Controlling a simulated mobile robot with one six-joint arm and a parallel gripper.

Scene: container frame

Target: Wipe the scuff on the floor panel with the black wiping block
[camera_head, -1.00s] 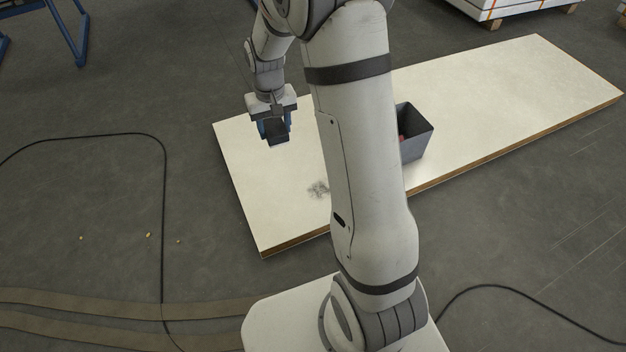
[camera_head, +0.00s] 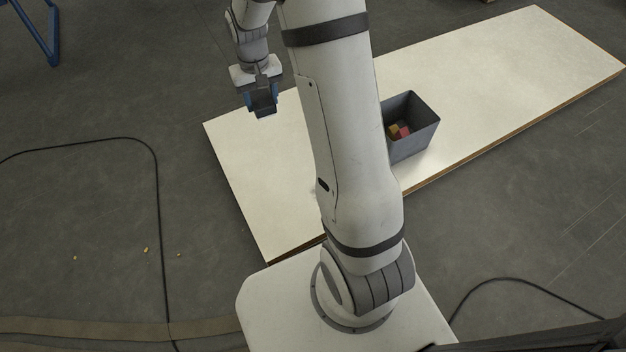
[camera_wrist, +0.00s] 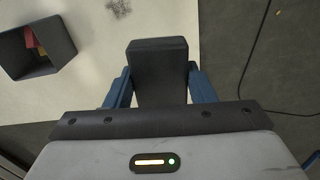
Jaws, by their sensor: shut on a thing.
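The black wiping block (camera_wrist: 158,75) is held between the blue fingers of my gripper (camera_wrist: 158,88) in the wrist view. In the head view my gripper (camera_head: 262,104) is above the far left part of the cream floor panel (camera_head: 250,170), near its far edge, with the dark block (camera_head: 264,98) in it. The scuff (camera_wrist: 119,7) is a grey smudge on the panel at the top of the wrist view, apart from the block. In the head view it is mostly hidden behind my arm.
A dark grey bin (camera_head: 415,140) with red and yellow pieces stands on the panel right of my arm; it also shows in the wrist view (camera_wrist: 38,48). Black cables (camera_head: 157,200) and several small yellow bits (camera_head: 146,250) lie on the grey floor. The panel's right part is clear.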

